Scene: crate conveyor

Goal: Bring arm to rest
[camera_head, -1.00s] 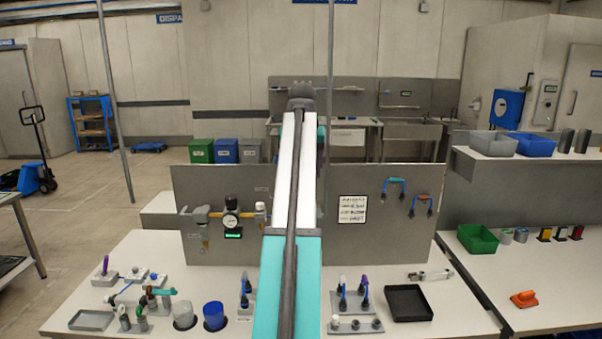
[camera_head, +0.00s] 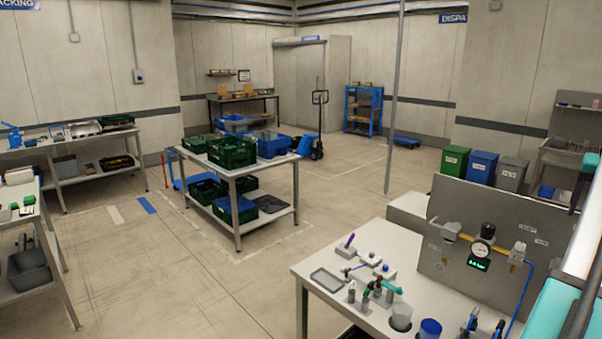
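My arm (camera_head: 575,300) shows only in part at the right edge of the head view, as a teal and white link with a dark strip. It lies over the right part of the workbench with the grey back panel (camera_head: 440,262). My gripper is outside the picture, so its fingers cannot be seen.
A table (camera_head: 237,174) with green and blue crates stands mid-floor. The workbench (camera_head: 325,259) at lower right carries a gauge, fittings and cups. Shelves (camera_head: 55,285) stand at the left edge. Bins (camera_head: 455,161) stand behind the panel. Open floor (camera_head: 190,290) lies between.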

